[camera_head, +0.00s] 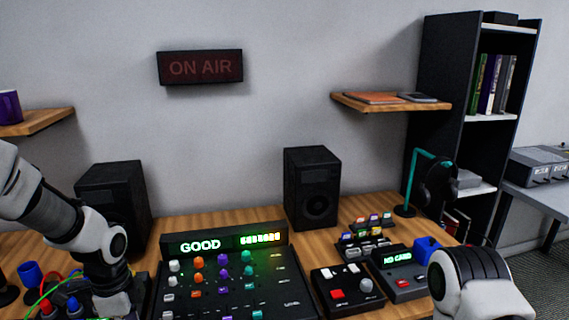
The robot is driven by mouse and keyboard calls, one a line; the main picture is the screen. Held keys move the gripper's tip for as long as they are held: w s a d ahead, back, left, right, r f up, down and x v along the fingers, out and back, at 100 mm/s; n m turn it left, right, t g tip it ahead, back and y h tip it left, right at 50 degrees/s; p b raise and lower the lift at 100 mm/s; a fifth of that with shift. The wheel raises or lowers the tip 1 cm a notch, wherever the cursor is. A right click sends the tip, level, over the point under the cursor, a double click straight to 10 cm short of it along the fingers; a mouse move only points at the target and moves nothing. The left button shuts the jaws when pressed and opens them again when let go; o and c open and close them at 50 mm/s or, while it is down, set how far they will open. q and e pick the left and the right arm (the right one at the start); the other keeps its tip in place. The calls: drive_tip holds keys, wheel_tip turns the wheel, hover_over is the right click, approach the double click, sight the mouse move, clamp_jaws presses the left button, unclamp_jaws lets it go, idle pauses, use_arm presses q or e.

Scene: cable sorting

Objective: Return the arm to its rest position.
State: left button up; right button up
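My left arm (55,210) comes in from the left and bends down at the wrist (105,240) over the desk's left side, in front of the left speaker. Its dark lower end is among cables and the equipment there, and I cannot make out its fingers. My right arm (478,280) shows only as a white and black joint at the lower right. Its gripper is outside the picture.
A mixer (235,290) whose display reads GOOD stands at the centre of the wooden desk. A button box (345,290), a card reader (400,275) reading NO CARD and a headphone stand (407,190) are right. Speakers (113,205) (311,185) stand behind. Red and green cables lie left.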

use_arm(q)
drive_tip(key=s+d+f+n+g, duration=0.25)
drive_tip(key=s+f+n, duration=0.25)
drive_tip(key=s+f, duration=0.9)
drive_tip(key=s+d+f+n+g, duration=0.1)
drive_tip(key=s+d+f+n, duration=0.3)
drive_tip(key=s+f, duration=1)
drive_tip(key=w+n+t, duration=0.1)
drive_tip(key=n, duration=0.1)
drive_tip(key=w+a+n+t, duration=0.1)
drive_tip(key=n, duration=0.1)
drive_tip(key=w+r+n+t, duration=0.1)
drive_tip(key=w+n, duration=0.1)
drive_tip(key=n, duration=0.1)
drive_tip(key=shift+w+a+t+p, duration=0.1)
drive_tip(key=shift+a+t+p, duration=0.2)
drive_tip(key=shift+a+t, duration=0.05)
idle(1.5)
